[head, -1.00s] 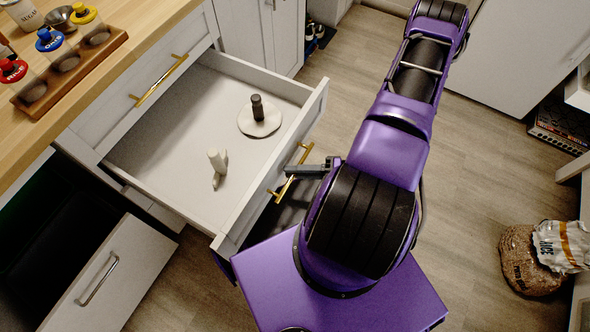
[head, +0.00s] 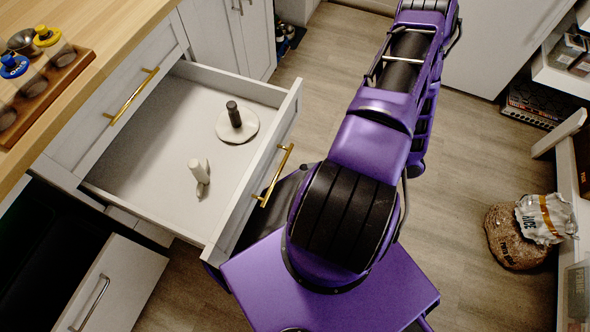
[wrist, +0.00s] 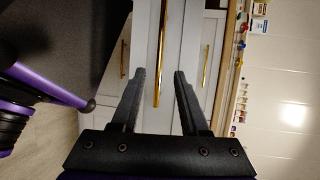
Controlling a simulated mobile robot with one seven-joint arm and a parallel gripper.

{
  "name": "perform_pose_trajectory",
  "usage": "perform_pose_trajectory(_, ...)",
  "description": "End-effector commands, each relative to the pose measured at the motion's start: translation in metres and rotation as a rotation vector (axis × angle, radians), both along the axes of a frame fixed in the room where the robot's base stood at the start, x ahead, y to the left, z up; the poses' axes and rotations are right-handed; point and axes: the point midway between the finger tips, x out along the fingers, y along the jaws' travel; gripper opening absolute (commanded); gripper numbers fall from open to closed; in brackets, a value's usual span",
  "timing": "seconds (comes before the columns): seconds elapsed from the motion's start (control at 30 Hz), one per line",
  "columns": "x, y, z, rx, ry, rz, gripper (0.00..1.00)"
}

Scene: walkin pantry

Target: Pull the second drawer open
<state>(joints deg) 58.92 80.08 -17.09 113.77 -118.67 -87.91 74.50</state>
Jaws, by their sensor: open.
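The second drawer (head: 222,250) is pulled well out below a closed top drawer (head: 85,150). Its brass bar handle (head: 273,176) is on the front panel, clear of any finger in the head view. Inside lie a round pale disc with a dark upright handle (head: 236,122) and a small white bottle-like object (head: 200,173). In the wrist view my gripper (wrist: 158,75) is open, its two dark fingers apart. A brass handle (wrist: 162,60) appears between and beyond the fingers, not gripped. In the head view my gripper is hidden behind my arm.
The wooden counter (head: 100,35) carries a rack with colourful-lidded jars (head: 30,70). A sack (head: 515,238) sits on the floor at right. The floor (head: 470,160) between is clear.

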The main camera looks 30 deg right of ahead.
Motion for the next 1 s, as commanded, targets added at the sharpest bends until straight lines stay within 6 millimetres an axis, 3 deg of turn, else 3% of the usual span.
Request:
perform_pose_trajectory(0.1, -0.014, -0.023, 0.005, -0.003, -0.001, -0.001, 0.45)
perform_pose_trajectory(0.33, -0.031, -0.048, 0.01, -0.001, -0.001, -0.001, 0.45)
perform_pose_trajectory(1.0, -0.034, -0.053, 0.012, 0.001, -0.001, 0.0, 0.45)
